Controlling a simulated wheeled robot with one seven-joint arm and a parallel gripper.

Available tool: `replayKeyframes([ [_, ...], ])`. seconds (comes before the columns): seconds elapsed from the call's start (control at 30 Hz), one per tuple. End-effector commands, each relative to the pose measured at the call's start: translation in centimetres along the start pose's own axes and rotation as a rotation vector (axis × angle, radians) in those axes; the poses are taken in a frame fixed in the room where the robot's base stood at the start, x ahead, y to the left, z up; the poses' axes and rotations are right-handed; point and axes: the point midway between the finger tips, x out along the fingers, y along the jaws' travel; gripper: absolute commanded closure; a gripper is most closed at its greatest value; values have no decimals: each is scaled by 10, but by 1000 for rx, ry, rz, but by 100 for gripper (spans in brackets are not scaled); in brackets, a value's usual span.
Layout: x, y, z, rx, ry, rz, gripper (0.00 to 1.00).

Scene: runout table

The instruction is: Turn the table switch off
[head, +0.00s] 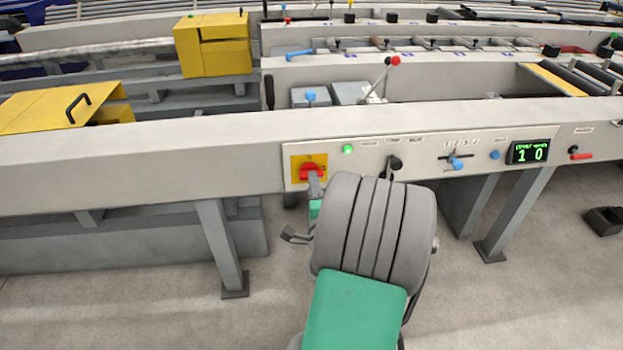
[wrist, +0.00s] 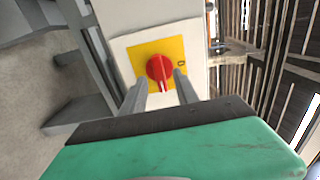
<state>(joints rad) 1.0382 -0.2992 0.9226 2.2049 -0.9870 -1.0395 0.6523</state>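The table switch is a red rotary knob (head: 312,171) on a yellow square plate (head: 295,158), at the left end of the control panel. In the wrist view the knob (wrist: 158,66) faces me, with a pale mark on its lower edge and a small dark mark at the right of the yellow plate (wrist: 141,52). My gripper (head: 316,184) is in front of the knob and covers its lower part in the head view. In the wrist view my gripper (wrist: 160,80) is open, its fingers apart on either side of the knob. Contact cannot be told.
A lit green lamp (head: 347,149) sits right of the switch. Further right on the panel (head: 480,142) are a black lever (head: 395,163), blue controls (head: 456,162), a display (head: 529,152) reading 10 and a red handle (head: 581,155). Table legs (head: 222,245) stand below.

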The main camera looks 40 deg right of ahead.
Motion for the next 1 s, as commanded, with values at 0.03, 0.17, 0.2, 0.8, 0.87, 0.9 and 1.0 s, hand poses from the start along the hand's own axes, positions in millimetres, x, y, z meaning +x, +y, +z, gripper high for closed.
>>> replayKeyframes([
  [0.03,8,-1,2,1,-5,2,64],
  [0.17,24,-1,1,-1,-3,2,64],
  [0.2,27,-1,1,-1,-3,1,64],
  [0.8,33,0,1,-2,-1,0,84],
  [0.87,33,0,1,-2,-2,0,89],
  [0.9,33,0,1,-2,-2,0,92],
  [1.0,33,0,1,-2,-2,0,100],
])
